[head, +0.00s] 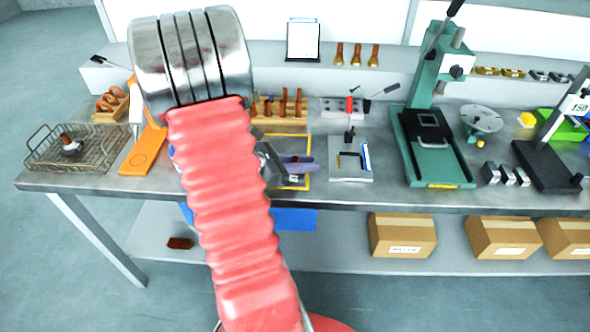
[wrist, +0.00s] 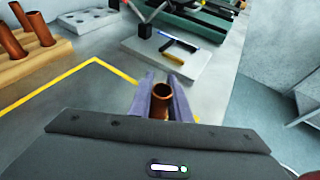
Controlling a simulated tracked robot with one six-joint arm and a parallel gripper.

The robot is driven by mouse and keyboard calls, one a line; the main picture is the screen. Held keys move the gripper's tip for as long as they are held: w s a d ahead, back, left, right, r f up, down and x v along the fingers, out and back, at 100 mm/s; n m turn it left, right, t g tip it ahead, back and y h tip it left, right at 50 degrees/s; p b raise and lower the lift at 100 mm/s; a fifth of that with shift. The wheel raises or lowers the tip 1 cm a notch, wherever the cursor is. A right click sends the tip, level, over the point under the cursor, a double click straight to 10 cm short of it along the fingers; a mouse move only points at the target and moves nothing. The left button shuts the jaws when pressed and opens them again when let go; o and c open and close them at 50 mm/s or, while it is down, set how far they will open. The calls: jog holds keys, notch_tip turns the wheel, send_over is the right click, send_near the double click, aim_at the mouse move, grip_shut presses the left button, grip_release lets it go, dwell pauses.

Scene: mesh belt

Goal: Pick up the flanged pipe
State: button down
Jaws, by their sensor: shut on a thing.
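My gripper (wrist: 163,85) shows in the wrist view with its two grey-purple fingers shut on a copper-coloured pipe (wrist: 161,105). The pipe's round open end faces the camera between the fingers. Its lower part and any flange there are hidden by the gripper body. In the head view my gripper (head: 300,165) is partly behind my red arm sleeve, over the yellow-outlined area of the bench. The held pipe cannot be made out clearly there. I cannot tell whether it touches the bench.
A wooden rack (head: 278,122) with several copper pipes stands behind my gripper. A grey plate fixture (head: 350,172) and a green press (head: 432,150) are to the right. A wire basket (head: 45,158) and orange stand (head: 143,155) are left. The bench's front edge is close.

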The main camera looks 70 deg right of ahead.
jog(key=shift+r, duration=0.15)
dwell(0.4)
notch_tip(320, 180, up, 10)
dwell(0.7)
jog(key=shift+s, duration=0.1)
dwell(0.8)
